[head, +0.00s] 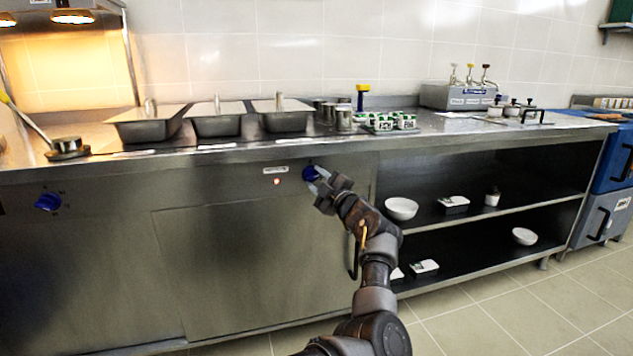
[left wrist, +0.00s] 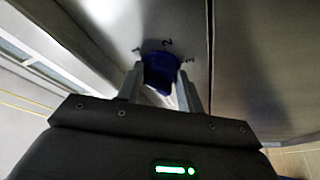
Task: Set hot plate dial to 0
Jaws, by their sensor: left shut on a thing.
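The blue dial (head: 309,173) is on the steel counter's front panel, to the right of a small white label (head: 275,170) and a lit red lamp (head: 277,181). My left gripper (head: 317,181) is at this dial. In the left wrist view, the two fingers of the gripper (left wrist: 159,88) are shut on either side of the blue dial (left wrist: 161,68). A few dark marks surround it, one looking like a 2; the dial's exact setting cannot be read. My right gripper is not in view.
Another blue dial (head: 48,201) is on the panel at far left. Lidded steel pans (head: 215,121), a ladle (head: 66,147) and green-and-white packs (head: 392,122) are on the counter above. Open shelves (head: 465,229) with bowls are to the right. A blue bin unit (head: 612,160) stands at far right.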

